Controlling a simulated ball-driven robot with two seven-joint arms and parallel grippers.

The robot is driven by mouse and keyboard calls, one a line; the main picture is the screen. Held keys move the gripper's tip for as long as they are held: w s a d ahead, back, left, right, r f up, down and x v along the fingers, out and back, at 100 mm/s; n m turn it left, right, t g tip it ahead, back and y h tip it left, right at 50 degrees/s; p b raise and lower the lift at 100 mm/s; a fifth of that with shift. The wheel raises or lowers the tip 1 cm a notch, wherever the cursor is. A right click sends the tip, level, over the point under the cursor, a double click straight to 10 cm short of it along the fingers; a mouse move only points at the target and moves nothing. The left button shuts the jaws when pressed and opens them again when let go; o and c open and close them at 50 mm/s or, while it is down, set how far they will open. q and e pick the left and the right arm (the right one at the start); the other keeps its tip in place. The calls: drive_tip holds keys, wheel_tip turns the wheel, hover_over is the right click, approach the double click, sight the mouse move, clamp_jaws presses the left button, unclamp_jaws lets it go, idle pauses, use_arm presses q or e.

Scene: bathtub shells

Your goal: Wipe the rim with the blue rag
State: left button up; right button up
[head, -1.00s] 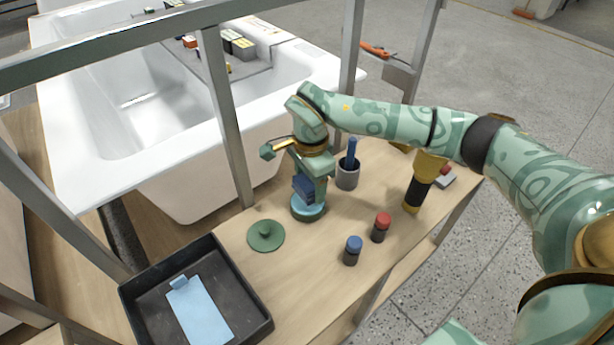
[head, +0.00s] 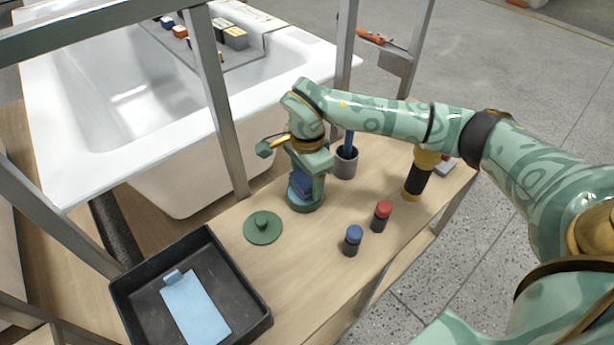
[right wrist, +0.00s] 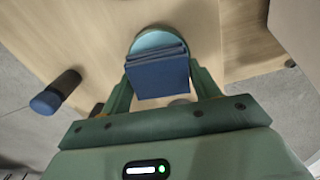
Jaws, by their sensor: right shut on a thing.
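A dark blue folded rag (head: 301,181) sits between the fingers of my right gripper (head: 303,190). The right wrist view shows the rag (right wrist: 158,74) between both fingers, overlapping a round teal dish (right wrist: 158,40). The dish also shows in the head view (head: 307,207), standing on the wooden bench under the gripper. The fingers partly hide rag and dish, so I cannot tell whether the rag touches the dish. The white bathtub shell with its broad rim (head: 45,140) stands behind the bench, to the left. My left gripper is not in view.
The wooden bench holds a green lid (head: 263,228), a grey cup (head: 344,162), blue-topped (head: 352,240) and red-topped (head: 381,216) jars, and a black-and-yellow tool (head: 418,177). Metal frame posts (head: 217,100) stand before the tub.

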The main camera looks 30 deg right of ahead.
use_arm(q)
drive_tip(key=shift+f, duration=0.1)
use_arm(e)
drive_tip(key=shift+f, duration=0.5)
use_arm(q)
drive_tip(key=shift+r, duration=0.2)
use_arm(e)
drive_tip(key=shift+f, duration=0.1)
idle(1.4)
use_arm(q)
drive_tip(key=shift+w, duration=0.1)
use_arm(e)
wheel_tip(320, 180, up, 7)
drive_tip(key=p, duration=0.6)
drive_tip(key=shift+r, duration=0.2)
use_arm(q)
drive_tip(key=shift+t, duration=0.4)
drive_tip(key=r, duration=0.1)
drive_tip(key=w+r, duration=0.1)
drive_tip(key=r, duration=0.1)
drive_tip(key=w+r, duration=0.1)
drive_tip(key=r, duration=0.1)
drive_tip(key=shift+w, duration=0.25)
use_arm(e)
drive_tip(key=shift+f, duration=0.15)
